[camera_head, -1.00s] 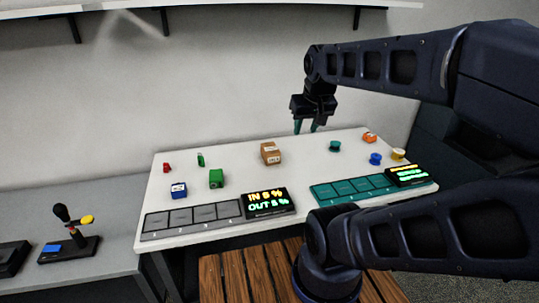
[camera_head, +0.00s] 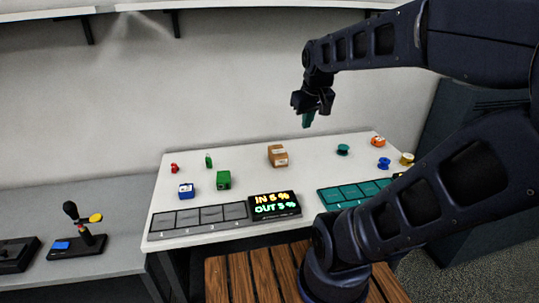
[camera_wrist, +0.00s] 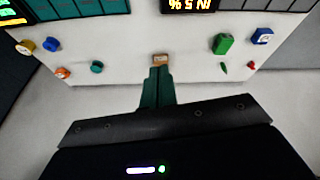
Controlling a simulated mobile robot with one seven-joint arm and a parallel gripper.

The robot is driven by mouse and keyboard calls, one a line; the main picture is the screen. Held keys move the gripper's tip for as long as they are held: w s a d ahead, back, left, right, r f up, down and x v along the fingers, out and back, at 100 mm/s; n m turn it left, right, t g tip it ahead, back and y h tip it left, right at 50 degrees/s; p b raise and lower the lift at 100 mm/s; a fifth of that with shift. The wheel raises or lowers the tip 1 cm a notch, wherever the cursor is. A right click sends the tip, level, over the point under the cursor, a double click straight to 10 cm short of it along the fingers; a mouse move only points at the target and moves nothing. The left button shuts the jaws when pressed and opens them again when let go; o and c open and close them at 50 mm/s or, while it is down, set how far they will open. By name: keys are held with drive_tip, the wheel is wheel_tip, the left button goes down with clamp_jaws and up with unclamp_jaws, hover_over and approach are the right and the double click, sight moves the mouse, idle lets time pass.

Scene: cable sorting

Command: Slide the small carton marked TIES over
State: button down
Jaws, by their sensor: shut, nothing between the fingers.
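A small brown cardboard carton (camera_head: 278,156) with pale labels sits on the white table, near the middle of its back part; its lettering is too small to read. It also shows in the wrist view (camera_wrist: 160,58), just beyond my fingertips, its lower part hidden by them. My gripper (camera_head: 308,120) has dark jaws with teal fingers. It is in the air above the back of the table, up and to the right of the carton in the head view. In the wrist view the teal fingers (camera_wrist: 158,72) are together with nothing between them.
Green (camera_head: 223,179) and blue (camera_head: 186,190) boxes and small red and green items lie left of the carton. Teal (camera_head: 342,149), blue, orange and yellow spools lie right. A grey numbered strip (camera_head: 200,217), a display (camera_head: 274,205) and a teal strip (camera_head: 350,193) line the front.

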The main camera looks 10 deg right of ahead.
drive_tip(key=w+a+f+n+g, duration=0.15)
drive_tip(key=w+f+n, duration=0.25)
drive_tip(key=w, duration=0.5)
drive_tip(key=w+a+f+n+g, duration=0.15)
drive_tip(key=w+f+n, duration=0.25)
drive_tip(key=w, duration=0.6)
drive_tip(key=w+a+f+n, duration=0.3)
drive_tip(key=w+f+n, duration=0.15)
drive_tip(key=w, duration=0.45)
drive_tip(key=w+f+n, duration=0.1)
drive_tip(key=w+f, duration=0.1)
drive_tip(key=f, duration=0.4)
drive_tip(key=w+a+f+n, duration=0.1)
drive_tip(key=w+f, duration=0.1)
drive_tip(key=f, duration=0.5)
drive_tip(key=w+a+f+n+g, duration=0.1)
drive_tip(key=w+f, duration=0.2)
drive_tip(key=f, duration=0.3)
drive_tip(key=shift+a+f, duration=0.15)
drive_tip(key=shift+a, duration=0.05)
drive_tip(key=d, duration=0.2)
drive_tip(key=shift+w+d+f, duration=0.1)
drive_tip(key=shift+d+f, duration=0.1)
drive_tip(key=shift+d, duration=0.8)
drive_tip(key=d, duration=2)
drive_tip(key=shift+d, duration=0.25)
